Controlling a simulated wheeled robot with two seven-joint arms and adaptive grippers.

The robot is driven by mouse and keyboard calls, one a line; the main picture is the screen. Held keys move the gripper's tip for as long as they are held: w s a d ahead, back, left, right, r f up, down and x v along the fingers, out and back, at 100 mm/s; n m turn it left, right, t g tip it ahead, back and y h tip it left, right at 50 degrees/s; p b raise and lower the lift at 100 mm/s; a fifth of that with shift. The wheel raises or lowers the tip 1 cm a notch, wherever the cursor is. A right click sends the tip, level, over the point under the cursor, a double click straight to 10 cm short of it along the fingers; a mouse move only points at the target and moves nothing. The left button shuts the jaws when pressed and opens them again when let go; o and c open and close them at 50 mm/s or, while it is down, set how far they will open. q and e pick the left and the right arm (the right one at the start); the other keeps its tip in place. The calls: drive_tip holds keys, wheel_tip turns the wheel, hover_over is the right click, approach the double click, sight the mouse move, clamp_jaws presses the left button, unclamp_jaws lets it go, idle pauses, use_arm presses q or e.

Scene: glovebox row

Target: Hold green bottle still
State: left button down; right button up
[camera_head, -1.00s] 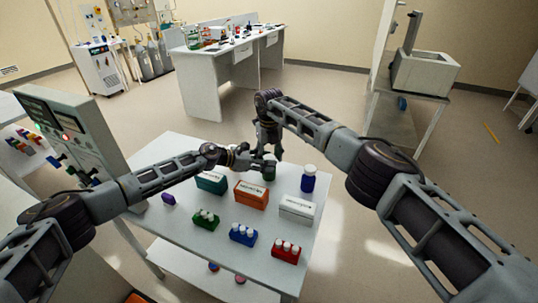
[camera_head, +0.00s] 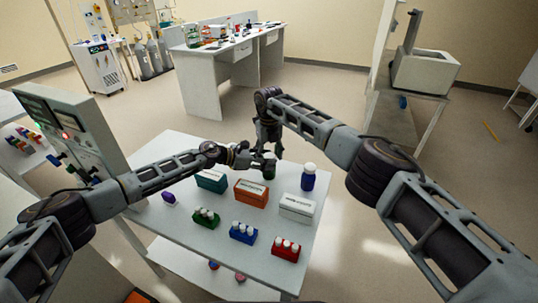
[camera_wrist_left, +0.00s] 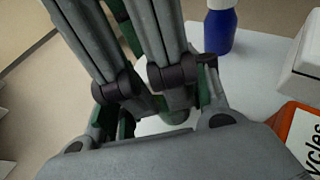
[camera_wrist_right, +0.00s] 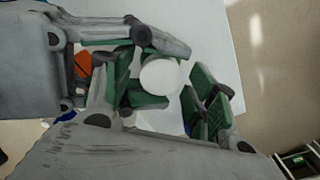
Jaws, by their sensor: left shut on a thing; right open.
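The green bottle (camera_head: 269,172) stands near the far edge of the white table, largely covered by my grippers. My left gripper (camera_head: 266,162) reaches in from the left and is shut on it. In the right wrist view, a round white cap (camera_wrist_right: 160,77) shows between green finger pads. My right gripper (camera_head: 272,150) points down at the bottle from the far side; its fingers are open, one on each side of the cap in its wrist view (camera_wrist_right: 160,100). I cannot tell whether they touch the bottle.
A blue bottle (camera_head: 308,182) with a white cap stands to the right. Teal (camera_head: 212,181), orange (camera_head: 251,196) and white (camera_head: 298,210) boxes stand in front. Green (camera_head: 206,217), blue (camera_head: 243,234) and red (camera_head: 286,250) vial racks are nearer. A purple item (camera_head: 168,198) lies left.

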use_arm(q)
drive_tip(key=shift+s+f, duration=0.15)
drive_tip(key=shift+f, duration=0.25)
use_arm(e)
drive_tip(key=shift+r, duration=2.2)
use_arm(q)
drive_tip(key=c, duration=0.8)
unclamp_jaws()
drive_tip(key=shift+o, duration=0.8)
drive_tip(key=shift+w+r, duration=0.1)
drive_tip(key=shift+w, duration=0.1)
use_arm(e)
drive_tip(key=shift+w+f, duration=0.1)
use_arm(q)
drive_tip(key=shift+r, duration=0.1)
drive_tip(key=shift+r, duration=0.1)
drive_tip(key=shift+a, duration=0.15)
drive_tip(key=shift+s+a+r, duration=0.2)
drive_tip(key=shift+a, duration=0.25)
drive_tip(key=v, duration=1)
drive_tip(key=shift+s+a, duration=0.25)
